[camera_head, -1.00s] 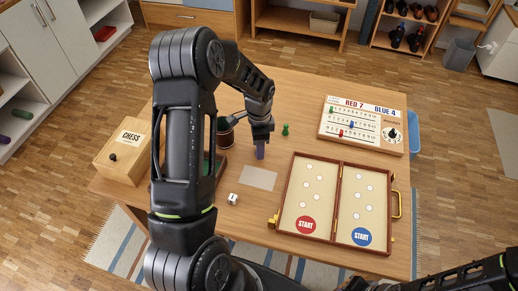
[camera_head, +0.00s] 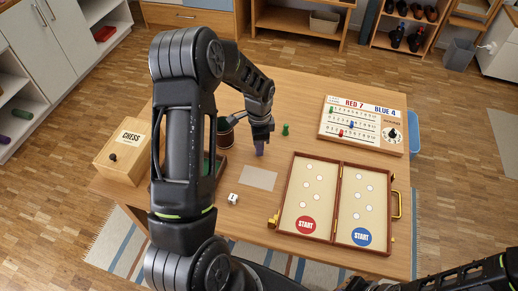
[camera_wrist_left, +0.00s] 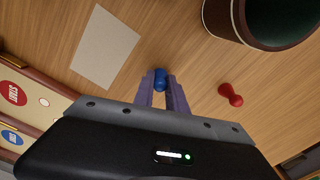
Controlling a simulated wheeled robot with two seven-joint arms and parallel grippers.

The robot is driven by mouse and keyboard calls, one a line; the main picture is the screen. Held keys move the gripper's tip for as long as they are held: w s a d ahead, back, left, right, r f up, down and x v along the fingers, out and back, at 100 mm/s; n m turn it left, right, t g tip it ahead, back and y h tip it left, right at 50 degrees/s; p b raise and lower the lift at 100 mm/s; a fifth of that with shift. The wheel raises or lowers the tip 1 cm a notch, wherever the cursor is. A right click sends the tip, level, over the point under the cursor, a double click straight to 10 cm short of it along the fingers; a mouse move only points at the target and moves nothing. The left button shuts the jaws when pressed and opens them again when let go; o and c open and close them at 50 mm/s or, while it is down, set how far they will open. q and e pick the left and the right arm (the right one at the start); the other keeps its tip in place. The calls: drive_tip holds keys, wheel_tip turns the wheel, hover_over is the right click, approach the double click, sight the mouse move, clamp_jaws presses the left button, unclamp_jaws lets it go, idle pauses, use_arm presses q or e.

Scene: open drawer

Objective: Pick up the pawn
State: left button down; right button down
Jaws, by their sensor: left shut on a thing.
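My left gripper (camera_head: 260,152) points down over the table, left of the green pawn (camera_head: 285,129). In the left wrist view its purple fingers (camera_wrist_left: 161,88) are closed on a blue pawn (camera_wrist_left: 160,78), whose rounded head shows between the fingertips. In the head view the fingers hide the blue pawn. A red pawn (camera_wrist_left: 231,94) lies on the table beside the gripper, apart from it; I cannot make it out in the head view. My right gripper is not in view; only part of that arm shows at the lower right.
A blank card (camera_head: 258,178) and a die (camera_head: 233,198) lie near the gripper. A dark cup (camera_head: 226,132) stands left of it. The folding game board (camera_head: 338,199), the score board (camera_head: 362,126) and the chess box (camera_head: 124,152) take up other parts of the table.

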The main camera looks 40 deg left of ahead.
use_arm(q)
wheel_tip(320, 180, up, 10)
drive_tip(key=shift+r+b, duration=0.1)
drive_tip(key=shift+b, duration=0.7)
idle(0.3)
